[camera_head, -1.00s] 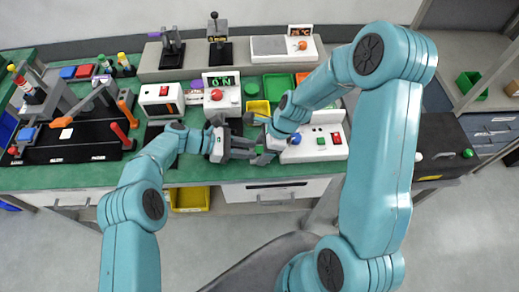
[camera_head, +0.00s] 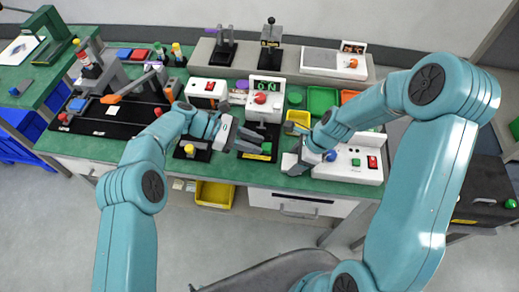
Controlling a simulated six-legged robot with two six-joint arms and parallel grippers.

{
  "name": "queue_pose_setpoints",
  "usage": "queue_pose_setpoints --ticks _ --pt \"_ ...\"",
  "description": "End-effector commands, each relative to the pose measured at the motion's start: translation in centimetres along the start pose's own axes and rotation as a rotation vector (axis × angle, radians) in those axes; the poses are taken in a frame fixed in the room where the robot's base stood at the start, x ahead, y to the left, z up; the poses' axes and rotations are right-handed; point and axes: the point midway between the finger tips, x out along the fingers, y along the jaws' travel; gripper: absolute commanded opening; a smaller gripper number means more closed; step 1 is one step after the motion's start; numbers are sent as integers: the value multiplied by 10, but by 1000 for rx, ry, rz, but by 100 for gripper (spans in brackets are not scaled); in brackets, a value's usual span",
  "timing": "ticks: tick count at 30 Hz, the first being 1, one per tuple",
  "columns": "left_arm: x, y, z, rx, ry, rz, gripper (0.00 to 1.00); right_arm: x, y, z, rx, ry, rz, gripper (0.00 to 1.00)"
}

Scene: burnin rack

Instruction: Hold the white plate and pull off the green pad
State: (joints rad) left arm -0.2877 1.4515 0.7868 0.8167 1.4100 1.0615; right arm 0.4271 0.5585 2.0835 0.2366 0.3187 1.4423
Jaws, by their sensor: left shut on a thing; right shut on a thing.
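My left gripper (camera_head: 256,151) reaches in from the left over the bench front. Its dark fingers are shut on the small bright green pad (camera_head: 266,147), which shows at the fingertips. My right gripper (camera_head: 294,161) is to the right and slightly lower, with its fingers shut. A pale piece at its left side appears to be the white plate (camera_head: 289,162), largely hidden by the fingers. A narrow gap shows between the two grippers, so pad and plate look apart.
A white unit with a red button (camera_head: 268,99) stands behind the grippers. A white box with a red switch (camera_head: 372,162) is to the right. A black base with a yellow knob (camera_head: 189,150) is to the left. Yellow, green and orange bins stand behind.

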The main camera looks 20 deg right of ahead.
Motion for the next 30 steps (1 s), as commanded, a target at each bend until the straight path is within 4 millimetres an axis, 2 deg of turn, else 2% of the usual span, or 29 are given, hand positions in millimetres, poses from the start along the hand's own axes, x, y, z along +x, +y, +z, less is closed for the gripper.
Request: queue_pose_setpoints --ticks 1,6,10,15,24,25,27,28,30 --pt "-5 0 13 4 1 1 2 0 0 0 0 0 0 35" --pt "-20 0 50 3 0 1 2 0 0 0 0 0 0 35" --pt "-29 0 72 2 0 2 2 0 0 0 0 0 0 35" --pt "-35 0 86 0 -1 0 2 0 0 0 0 0 1 35" --pt "-36 0 88 -1 -1 0 2 0 0 0 0 0 1 35" --pt "-36 0 88 -1 -1 0 2 0 0 0 0 0 1 68" --pt "-36 0 88 -1 -1 0 2 0 0 0 0 0 1 91" --pt "-36 0 88 -1 -1 0 2 0 0 0 0 0 1 95" --pt "-36 0 88 -1 -1 0 2 0 0 0 0 0 1 95"
